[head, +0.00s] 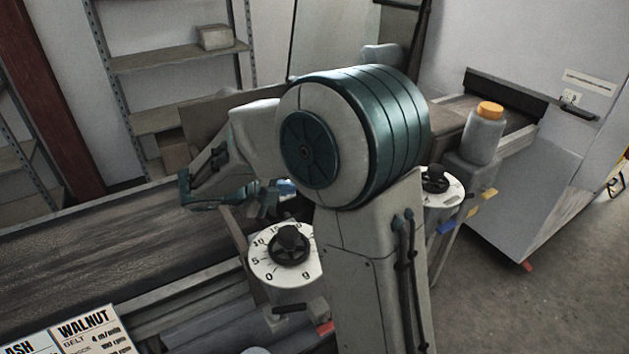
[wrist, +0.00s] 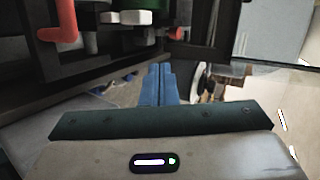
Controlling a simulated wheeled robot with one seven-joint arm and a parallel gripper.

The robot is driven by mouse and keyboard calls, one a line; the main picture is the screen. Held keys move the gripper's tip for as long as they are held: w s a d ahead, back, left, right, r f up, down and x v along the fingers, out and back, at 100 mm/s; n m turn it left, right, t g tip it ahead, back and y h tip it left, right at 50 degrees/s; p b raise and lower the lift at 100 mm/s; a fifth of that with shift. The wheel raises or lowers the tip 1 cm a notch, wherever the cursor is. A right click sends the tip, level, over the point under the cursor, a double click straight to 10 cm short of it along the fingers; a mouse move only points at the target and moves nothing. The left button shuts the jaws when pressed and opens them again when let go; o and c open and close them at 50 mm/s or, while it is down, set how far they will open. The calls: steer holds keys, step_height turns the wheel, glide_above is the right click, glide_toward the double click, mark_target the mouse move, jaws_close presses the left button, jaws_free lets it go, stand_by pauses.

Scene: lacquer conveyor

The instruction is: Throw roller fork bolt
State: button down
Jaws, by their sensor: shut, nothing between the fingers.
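My gripper (wrist: 158,84) shows in the wrist view as two blue fingers pressed together, shut and empty. In the head view its blue fingertips (head: 287,187) show beside my arm, above the left white dial (head: 262,268). The roller fork bolt cannot be told apart for certain. In the wrist view a red bent handle (wrist: 60,24) sits on a dark frame beyond the fingers, to the upper left, apart from them. A smaller red knob (wrist: 174,30) and a green part (wrist: 124,16) are near it. My arm hides much of the machine in the head view.
A dark conveyor belt (head: 90,235) runs at the left. A second white dial (head: 444,190) is right of my arm. Shelves (head: 180,60) stand behind. Floor (head: 560,240) at the right is largely clear.

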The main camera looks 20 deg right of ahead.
steer(key=shift+d+r+p+x, duration=0.15)
steer(key=shift+r+p+x, duration=0.15)
steer(key=shift+x, duration=1.95)
steer(key=shift+d+r+p+x, duration=0.2)
steer(key=shift+r+x, duration=0.1)
steer(key=shift+x, duration=1.9)
steer(key=shift+d+r+p+x, duration=0.15)
steer(key=shift+r+p+x, duration=0.15)
steer(key=shift+x, duration=1.95)
steer(key=shift+w, duration=0.15)
